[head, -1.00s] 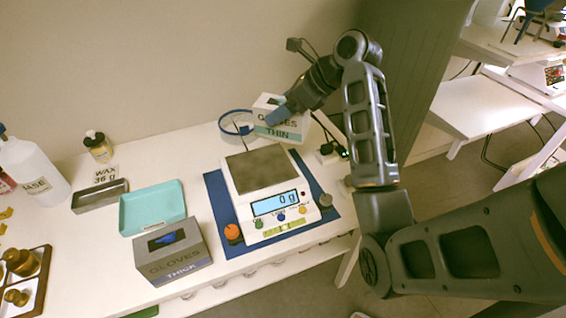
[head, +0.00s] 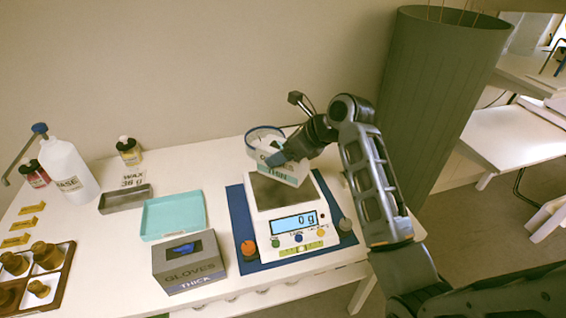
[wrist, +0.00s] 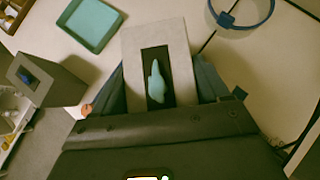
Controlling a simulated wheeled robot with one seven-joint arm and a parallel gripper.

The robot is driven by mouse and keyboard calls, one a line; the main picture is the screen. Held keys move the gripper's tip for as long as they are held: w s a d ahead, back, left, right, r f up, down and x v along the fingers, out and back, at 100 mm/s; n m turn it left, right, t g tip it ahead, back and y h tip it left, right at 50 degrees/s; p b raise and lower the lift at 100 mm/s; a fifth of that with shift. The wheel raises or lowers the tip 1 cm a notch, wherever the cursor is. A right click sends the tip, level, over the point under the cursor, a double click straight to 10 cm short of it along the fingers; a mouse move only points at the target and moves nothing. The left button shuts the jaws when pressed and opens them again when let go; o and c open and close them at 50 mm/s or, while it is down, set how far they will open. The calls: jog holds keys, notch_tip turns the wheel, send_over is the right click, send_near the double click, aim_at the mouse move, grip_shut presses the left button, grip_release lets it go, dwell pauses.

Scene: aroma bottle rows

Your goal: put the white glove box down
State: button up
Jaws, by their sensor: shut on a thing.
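The white glove box (head: 286,174), with a teal band marked THIN, is in my gripper (head: 284,158) at the back edge of the scale's pan in the head view. In the wrist view, the box (wrist: 135,42) shows its top with a dark slot and a light teal glove, and my gripper (wrist: 162,88) has a finger on each side of it. The box looks raised, with part of it hidden by the fingers. The scale (head: 292,221) reads 0 g.
The scale stands on a blue mat (head: 238,214). A grey THICK glove box (head: 189,264), a teal tray (head: 148,221) and a metal tray (head: 125,200) are to its left. Bottles and brass weights (head: 46,254) stand far left.

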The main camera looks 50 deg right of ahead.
jog(key=shift+w+f, duration=0.1)
jog(key=shift+f, duration=1.95)
jog(key=shift+f, duration=0.1)
jog(key=o, duration=1.2)
jog(key=shift+s+r, duration=0.25)
jog(key=shift+r, duration=0.15)
jog(key=v, duration=1.1)
jog(key=shift+s, duration=0.2)
